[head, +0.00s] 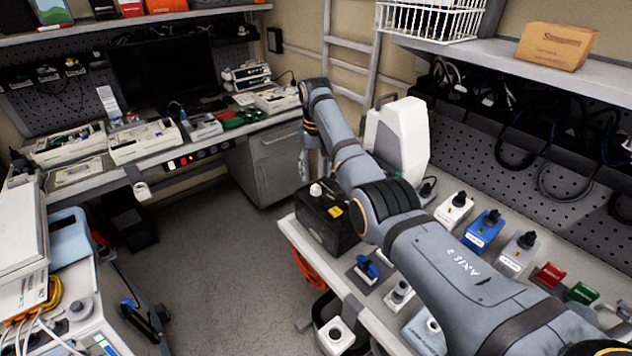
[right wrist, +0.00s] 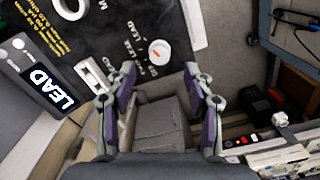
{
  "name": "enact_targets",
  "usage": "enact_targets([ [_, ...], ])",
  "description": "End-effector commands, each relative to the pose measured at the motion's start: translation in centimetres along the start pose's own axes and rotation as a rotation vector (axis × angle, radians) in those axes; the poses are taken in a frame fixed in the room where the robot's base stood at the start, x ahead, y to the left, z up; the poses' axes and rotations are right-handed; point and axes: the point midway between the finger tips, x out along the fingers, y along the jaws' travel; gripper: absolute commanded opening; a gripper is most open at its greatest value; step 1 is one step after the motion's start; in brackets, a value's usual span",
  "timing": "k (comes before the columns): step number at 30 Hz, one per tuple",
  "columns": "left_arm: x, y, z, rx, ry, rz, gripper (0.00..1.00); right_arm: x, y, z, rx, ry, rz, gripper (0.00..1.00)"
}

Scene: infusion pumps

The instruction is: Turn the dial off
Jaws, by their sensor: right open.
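The gripper is open and empty, with no visible contact with the dial. In the head view my right gripper (head: 312,160) hangs at the far end of my arm, left of a white upright housing (head: 400,135). My left gripper is not in view.
A black case (head: 325,228) stands on the right bench, below my arm. Several white, blue, red and green units stand along this bench. The panel carries a white switch (right wrist: 95,75) and LEAD labels. Floor (head: 225,240) between the benches is clear.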

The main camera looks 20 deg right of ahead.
Motion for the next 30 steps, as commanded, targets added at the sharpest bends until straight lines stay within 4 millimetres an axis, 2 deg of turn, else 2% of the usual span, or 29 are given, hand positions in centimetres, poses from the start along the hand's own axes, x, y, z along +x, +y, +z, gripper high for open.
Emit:
enact_targets([
  [3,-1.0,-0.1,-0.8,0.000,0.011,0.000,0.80,2.2,0.0,0.1,0.000,-0.004,0.000,0.53],
  [9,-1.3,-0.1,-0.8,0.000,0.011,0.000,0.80,4.8,0.0,0.0,0.000,-0.001,0.000,0.53],
  [19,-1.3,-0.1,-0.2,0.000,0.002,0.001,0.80,5.3,0.0,0.0,0.000,0.000,0.000,0.51],
  [30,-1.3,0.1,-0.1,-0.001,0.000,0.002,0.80,5.2,0.0,0.0,0.000,0.001,0.000,0.01],
])
